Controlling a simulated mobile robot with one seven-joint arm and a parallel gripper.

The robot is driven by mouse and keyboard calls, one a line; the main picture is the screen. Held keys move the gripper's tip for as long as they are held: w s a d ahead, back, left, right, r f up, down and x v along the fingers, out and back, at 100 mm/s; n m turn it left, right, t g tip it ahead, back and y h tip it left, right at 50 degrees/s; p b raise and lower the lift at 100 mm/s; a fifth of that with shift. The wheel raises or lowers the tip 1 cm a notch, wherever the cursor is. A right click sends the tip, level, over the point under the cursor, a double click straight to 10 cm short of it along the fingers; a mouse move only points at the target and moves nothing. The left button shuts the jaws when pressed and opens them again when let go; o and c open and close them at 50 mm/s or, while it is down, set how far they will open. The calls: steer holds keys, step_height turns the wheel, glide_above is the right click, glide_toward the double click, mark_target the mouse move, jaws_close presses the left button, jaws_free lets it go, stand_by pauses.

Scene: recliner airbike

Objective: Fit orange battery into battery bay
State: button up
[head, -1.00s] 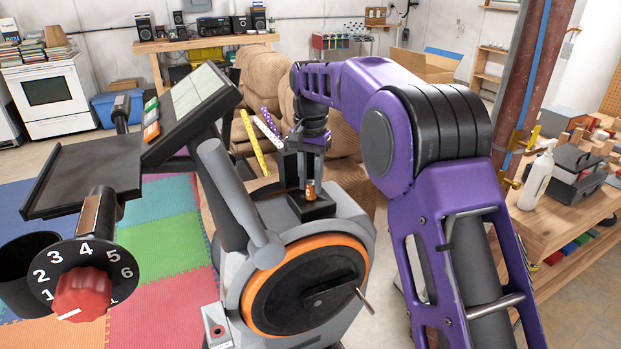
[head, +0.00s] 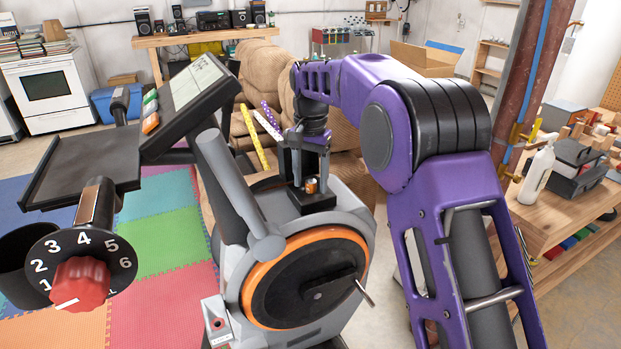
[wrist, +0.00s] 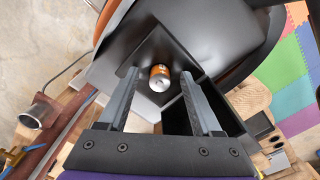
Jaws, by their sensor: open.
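The orange battery (head: 311,185) is a small orange cylinder with a silver end. It stands in the black battery bay (head: 316,204) on the exercise bike's grey body. In the wrist view the battery (wrist: 159,74) shows its silver end towards me, inside the dark bay (wrist: 152,50). How deep it sits is hard to tell. My gripper (head: 310,178) points down over the bay. Its fingers are apart, one on each side of the battery; the wrist view shows a gap on both sides of it.
The bike's console (head: 185,95) and grey handle post (head: 235,190) stand left of my gripper. A beige recliner (head: 262,80) is close behind. A wooden workbench (head: 545,215) with a white bottle (head: 538,172) is at the right. Coloured floor mats (head: 160,245) lie left.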

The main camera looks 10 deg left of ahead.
mark_target(310, 180)
step_height(310, 180, up, 17)
steer(key=p, duration=0.2)
steer(key=shift+r, duration=0.2)
stand_by(0.4)
stand_by(0.7)
